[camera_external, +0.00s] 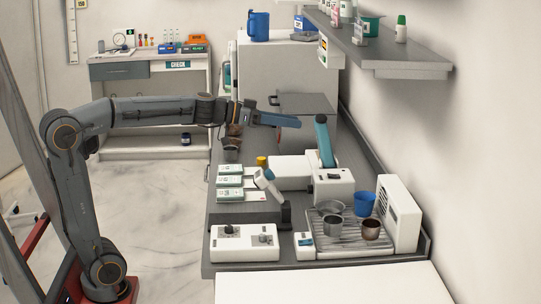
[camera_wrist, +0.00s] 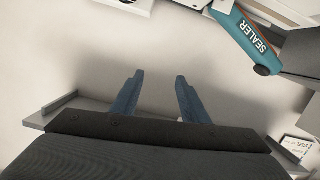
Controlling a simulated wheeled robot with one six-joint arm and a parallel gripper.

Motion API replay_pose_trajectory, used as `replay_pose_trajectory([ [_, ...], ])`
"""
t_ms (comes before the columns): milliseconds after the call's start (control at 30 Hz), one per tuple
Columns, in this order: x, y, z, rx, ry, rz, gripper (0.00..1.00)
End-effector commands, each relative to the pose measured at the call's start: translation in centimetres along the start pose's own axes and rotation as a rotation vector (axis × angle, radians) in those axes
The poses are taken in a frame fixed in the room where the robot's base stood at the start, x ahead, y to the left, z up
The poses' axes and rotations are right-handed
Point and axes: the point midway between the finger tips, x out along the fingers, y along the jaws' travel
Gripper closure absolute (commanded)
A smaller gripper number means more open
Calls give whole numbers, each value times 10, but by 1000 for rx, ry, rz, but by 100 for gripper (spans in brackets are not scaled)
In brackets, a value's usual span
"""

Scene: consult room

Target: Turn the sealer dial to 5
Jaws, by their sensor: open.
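The sealer (camera_external: 290,173) is a white machine on the counter with a raised teal lever arm (camera_external: 323,140). In the wrist view the teal arm (camera_wrist: 254,38), marked SEALER, shows at the upper right. A small dark part on the sealer's front block (camera_external: 334,178) may be the dial; its setting is too small to read. No dial can be made out in the wrist view. My gripper (camera_external: 297,122) is in the air above the counter, left of the teal arm's top and apart from it. In the wrist view my gripper (camera_wrist: 159,76) is open, with nothing between its fingers.
A white box with knobs (camera_external: 245,242) stands at the counter's front left. A ribbed tray (camera_external: 343,236) holds metal cups and a blue cup (camera_external: 364,203). Stacked boxes (camera_external: 230,182) lie on the left. A wall shelf (camera_external: 395,64) hangs above on the right.

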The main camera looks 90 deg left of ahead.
Motion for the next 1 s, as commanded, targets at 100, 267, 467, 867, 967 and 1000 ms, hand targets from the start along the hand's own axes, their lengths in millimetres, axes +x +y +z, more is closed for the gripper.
replay_pose_trajectory([
  [100,-1,3,-8,0,8,-14,59],
  [267,-2,5,-14,1,15,-38,59],
  [467,-4,8,-17,2,12,-73,59],
  [867,-11,11,-14,5,-34,-149,59],
  [967,-14,12,-10,8,-54,-168,59],
  [1000,-15,13,-9,7,-62,-176,59],
])
